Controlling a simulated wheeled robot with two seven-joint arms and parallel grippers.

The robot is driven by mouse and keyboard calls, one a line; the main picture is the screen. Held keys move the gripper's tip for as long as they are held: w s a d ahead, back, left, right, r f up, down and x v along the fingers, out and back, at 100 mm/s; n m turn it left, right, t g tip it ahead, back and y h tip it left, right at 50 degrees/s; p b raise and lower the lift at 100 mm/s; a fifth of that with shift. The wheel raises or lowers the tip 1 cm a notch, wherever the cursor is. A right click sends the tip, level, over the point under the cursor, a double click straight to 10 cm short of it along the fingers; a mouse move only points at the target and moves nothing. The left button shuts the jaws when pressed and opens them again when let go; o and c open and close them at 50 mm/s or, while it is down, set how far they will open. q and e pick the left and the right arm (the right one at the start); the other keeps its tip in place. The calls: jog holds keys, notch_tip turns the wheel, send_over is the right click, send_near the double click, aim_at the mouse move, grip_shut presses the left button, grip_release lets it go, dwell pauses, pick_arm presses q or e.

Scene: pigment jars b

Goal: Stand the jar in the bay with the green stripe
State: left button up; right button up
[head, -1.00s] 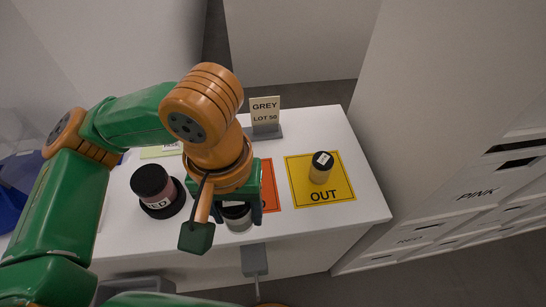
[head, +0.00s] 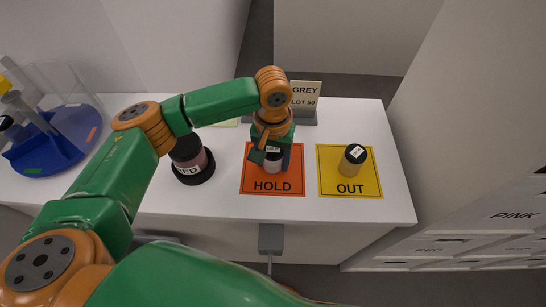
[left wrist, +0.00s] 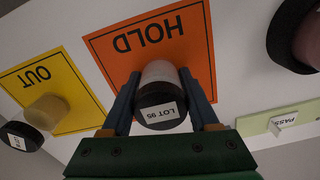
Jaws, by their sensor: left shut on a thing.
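My left gripper (head: 271,150) points down over the orange HOLD mat (head: 252,184) and is shut on a jar (head: 273,164) with pale grey contents. In the left wrist view the jar's dark lid (left wrist: 158,97) has a label that seems to read LOT 95. The jar is upright on or just above the mat; I cannot tell if its base touches. A blue divided holder (head: 66,151) with clear walls is at the far left. A green stripe (head: 33,170) marks its front bay, which looks empty, and an orange stripe (head: 93,134) marks another. My right gripper is not in view.
A jar labelled RED (head: 190,158) stands on a black base between holder and mat. A yellow jar (head: 353,159) stands on the yellow OUT mat (head: 365,188). A GREY LOT 50 sign (head: 305,97) is behind. A pale green PASS strip (left wrist: 285,120) lies on the table.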

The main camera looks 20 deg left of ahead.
pick_arm(q)
jog(key=shift+w, duration=0.1)
jog(key=o, duration=1.4)
